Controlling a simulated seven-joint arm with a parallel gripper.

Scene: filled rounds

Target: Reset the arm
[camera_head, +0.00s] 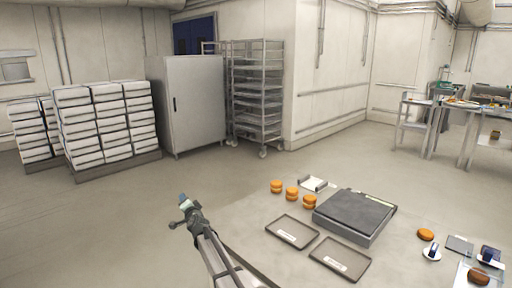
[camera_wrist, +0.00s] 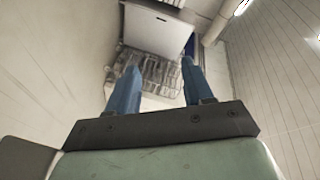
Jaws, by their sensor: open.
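My gripper (camera_head: 184,202) is at the lower middle of the head view, at the end of my arm, to the left of the work table and apart from everything on it. In the wrist view its two blue fingers (camera_wrist: 158,82) are spread apart with nothing between them. That view looks past the fingers toward the far wall, a grey cabinet (camera_wrist: 157,30) and a wire rack (camera_wrist: 150,72).
The table (camera_head: 262,217) holds two dark trays (camera_head: 340,259), a dark-topped grey block (camera_head: 354,214), several orange rounds (camera_head: 291,194) and a brown round (camera_head: 426,234). Stacked white boxes (camera_head: 105,125), the cabinet (camera_head: 190,105) and the rack (camera_head: 257,95) stand behind open floor.

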